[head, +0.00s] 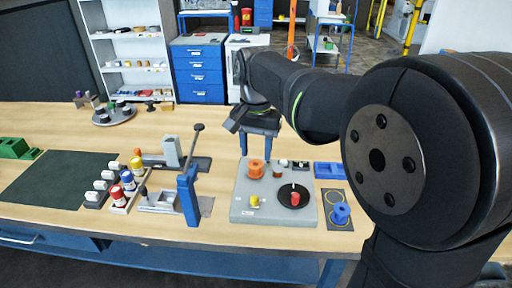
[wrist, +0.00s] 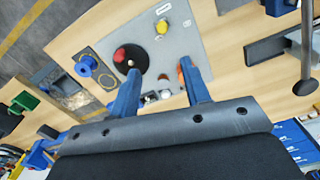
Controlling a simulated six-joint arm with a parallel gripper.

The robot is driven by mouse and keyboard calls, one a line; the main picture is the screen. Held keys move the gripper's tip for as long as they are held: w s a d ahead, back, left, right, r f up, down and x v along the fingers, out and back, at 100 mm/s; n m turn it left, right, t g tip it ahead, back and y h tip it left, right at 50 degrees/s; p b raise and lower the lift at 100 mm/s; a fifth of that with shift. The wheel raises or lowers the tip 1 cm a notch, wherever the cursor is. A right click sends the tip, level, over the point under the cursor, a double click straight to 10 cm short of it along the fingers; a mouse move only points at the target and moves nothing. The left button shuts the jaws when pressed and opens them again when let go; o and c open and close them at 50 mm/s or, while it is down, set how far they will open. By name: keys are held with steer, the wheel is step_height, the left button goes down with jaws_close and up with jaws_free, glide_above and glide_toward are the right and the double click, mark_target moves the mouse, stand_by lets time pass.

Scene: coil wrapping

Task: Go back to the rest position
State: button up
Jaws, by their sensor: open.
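My gripper (head: 259,150) is open, its two blue fingers apart over the back edge of the grey base plate (head: 240,213). In the wrist view my gripper (wrist: 160,68) shows nothing held between its fingers. An orange spool (head: 256,169) sits on the plate just in front of the gripper; in the wrist view the right finger partly hides it. A black disc (head: 284,203) with a red piece (head: 295,197) on it lies at the plate's front right. A small yellow piece (head: 254,201) stands at the plate's front left.
Right of the plate, a blue spool (head: 341,212) stands on a dark mat (head: 334,196) by a blue tray (head: 328,170). A lever press (head: 188,190) and a rack of colored spools (head: 127,190) stand left. The table behind is mostly clear.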

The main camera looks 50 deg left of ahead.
stand_by(0.6)
step_height(320, 180, down, 17)
steer(key=shift+f, duration=0.1)
steer(key=shift+s+a+f, duration=0.1)
steer(key=shift+s+a, duration=0.25)
stand_by(0.3)
steer(key=o, duration=1.3)
steer(key=shift+c, duration=0.2)
step_height(320, 180, up, 9)
steer(key=m, duration=0.7)
step_height(320, 180, up, 10)
steer(key=m, duration=0.8)
glide_above(253, 197)
steer(key=f, duration=1)
steer(key=shift+w+d+f, duration=0.1)
steer(key=shift+w+d, duration=0.1)
steer(key=shift+w, duration=0.05)
